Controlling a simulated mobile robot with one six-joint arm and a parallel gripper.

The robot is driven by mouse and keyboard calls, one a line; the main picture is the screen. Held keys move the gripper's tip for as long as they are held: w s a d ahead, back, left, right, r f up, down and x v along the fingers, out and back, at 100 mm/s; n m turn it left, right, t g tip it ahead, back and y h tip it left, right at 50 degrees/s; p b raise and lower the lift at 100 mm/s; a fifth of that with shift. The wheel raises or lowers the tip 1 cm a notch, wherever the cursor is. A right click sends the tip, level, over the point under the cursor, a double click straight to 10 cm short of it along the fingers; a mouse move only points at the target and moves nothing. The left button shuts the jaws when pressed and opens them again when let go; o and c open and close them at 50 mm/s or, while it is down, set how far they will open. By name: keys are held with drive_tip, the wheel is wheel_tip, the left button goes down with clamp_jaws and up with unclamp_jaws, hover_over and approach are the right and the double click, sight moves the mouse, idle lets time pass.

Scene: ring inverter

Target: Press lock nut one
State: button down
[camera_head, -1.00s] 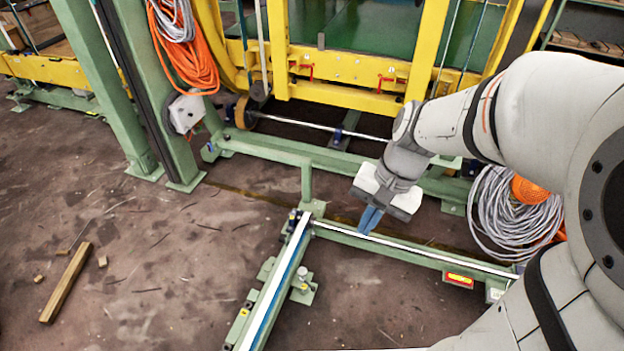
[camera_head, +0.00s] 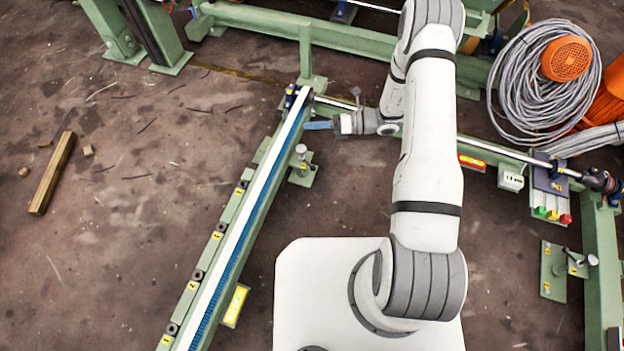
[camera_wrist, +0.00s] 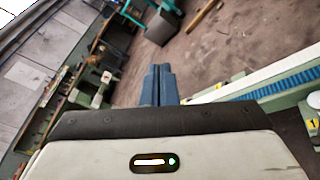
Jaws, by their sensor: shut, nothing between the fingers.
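Several small dark nuts with yellow number tags sit in a row along the left side of a green rail, among them one farther up (camera_head: 219,226) and one near the bottom (camera_head: 172,328). The numbers are too small to read surely, so I cannot tell which is lock nut one. My gripper (camera_head: 308,125) has blue fingers pointing left, close to the rail's far end and apart from the tagged nuts. In the wrist view the fingers (camera_wrist: 159,70) are together and empty, with part of the rail (camera_wrist: 265,88) to their right.
The rail (camera_head: 240,215) has a white top strip and a blue toothed strip. A cross bar, a cable coil (camera_head: 535,90) and a button box (camera_head: 550,195) are at the right. A wooden beam (camera_head: 52,172) lies on the otherwise mostly open left floor.

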drive_tip(key=s+d+f+m+t+h+b, duration=0.1)
drive_tip(key=f+m+t+b, duration=0.3)
drive_tip(key=f, duration=1.4)
drive_tip(key=s+d+f+m+t+h+b, duration=0.2)
drive_tip(key=f+m+t, duration=0.6)
drive_tip(key=f+m, duration=0.5)
wheel_tip(320, 180, down, 5)
drive_tip(key=s+d+b, duration=0.1)
drive_tip(key=b, duration=0.1)
drive_tip(key=shift+s+m+b, duration=0.3)
drive_tip(key=shift+s, duration=0.05)
drive_tip(key=w+a+b, duration=0.4)
drive_tip(key=w, duration=0.4)
drive_tip(key=shift+w, duration=0.2)
drive_tip(key=shift+a, duration=0.1)
